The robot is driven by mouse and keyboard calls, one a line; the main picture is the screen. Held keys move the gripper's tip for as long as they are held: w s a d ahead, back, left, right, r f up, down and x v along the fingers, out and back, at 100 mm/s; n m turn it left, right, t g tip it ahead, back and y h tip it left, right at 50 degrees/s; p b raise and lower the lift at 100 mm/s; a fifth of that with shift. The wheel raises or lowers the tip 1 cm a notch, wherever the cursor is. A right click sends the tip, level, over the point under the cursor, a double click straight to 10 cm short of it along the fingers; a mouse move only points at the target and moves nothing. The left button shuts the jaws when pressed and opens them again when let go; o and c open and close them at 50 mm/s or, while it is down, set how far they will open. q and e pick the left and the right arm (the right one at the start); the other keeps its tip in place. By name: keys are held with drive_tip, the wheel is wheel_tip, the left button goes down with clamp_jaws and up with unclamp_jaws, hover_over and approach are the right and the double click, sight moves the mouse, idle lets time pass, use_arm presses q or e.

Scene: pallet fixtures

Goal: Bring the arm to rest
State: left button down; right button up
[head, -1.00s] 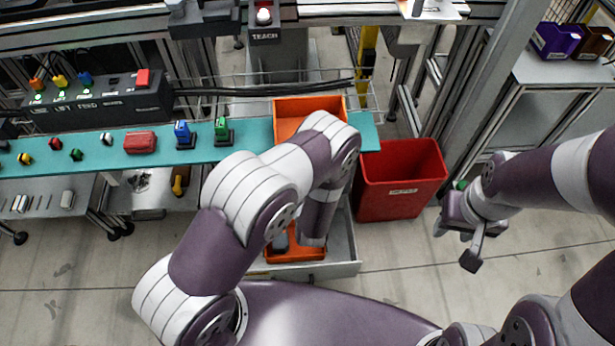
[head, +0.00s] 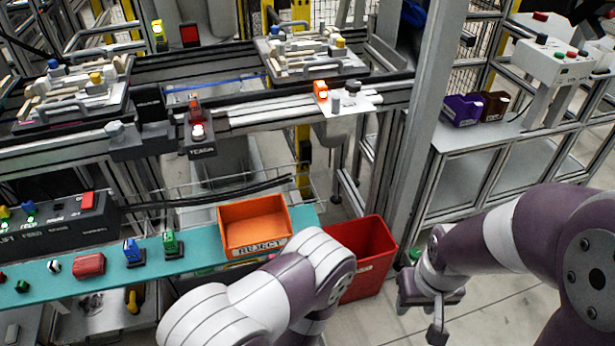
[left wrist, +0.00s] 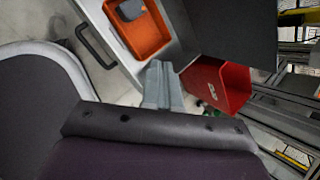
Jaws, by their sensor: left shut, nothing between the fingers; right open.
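My left arm (head: 285,290) reaches in from the bottom of the head view, bent over beside the red bin. Its gripper is hidden there behind the arm. In the left wrist view my left gripper (left wrist: 160,88) is shut, with its fingers together and empty. Those fingers show between the open drawer and the red bin. My right gripper (head: 422,314) is open and empty, at the right of the red bin in the head view, with its fingers hanging down over the floor.
An orange reject bin (head: 254,226) stands on the teal shelf (head: 205,250) with small coloured parts. The red bin (head: 368,262) stands on the floor. In the left wrist view an orange tray (left wrist: 150,42) holding a grey item lies in the drawer. Pallet fixtures (head: 75,95) line the back.

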use_arm(q)
drive_tip(key=s+d+r+n+g+h, duration=0.1)
drive_tip(key=s+r+n+g, duration=0.15)
drive_tip(key=r+n, duration=0.35)
drive_tip(key=s+d+r+n+g+h, duration=0.1)
drive_tip(key=s+d+r+n+g, duration=0.2)
drive_tip(key=n, duration=0.5)
drive_tip(key=w+a+r+n, duration=0.2)
drive_tip(key=a+r+n, duration=0.2)
drive_tip(key=a+r, duration=0.4)
drive_tip(key=w+a+r+n, duration=0.1)
drive_tip(key=a+r+n, duration=0.35)
drive_tip(key=r, duration=0.65)
wheel_tip(320, 180, up, 18)
drive_tip(key=p, duration=1.9)
drive_tip(key=shift+w+r+m+h+p, duration=0.2)
drive_tip(key=shift+w+m+h+p, duration=0.05)
drive_tip(key=shift+m+h+p, duration=0.15)
drive_tip(key=shift+t, duration=0.25)
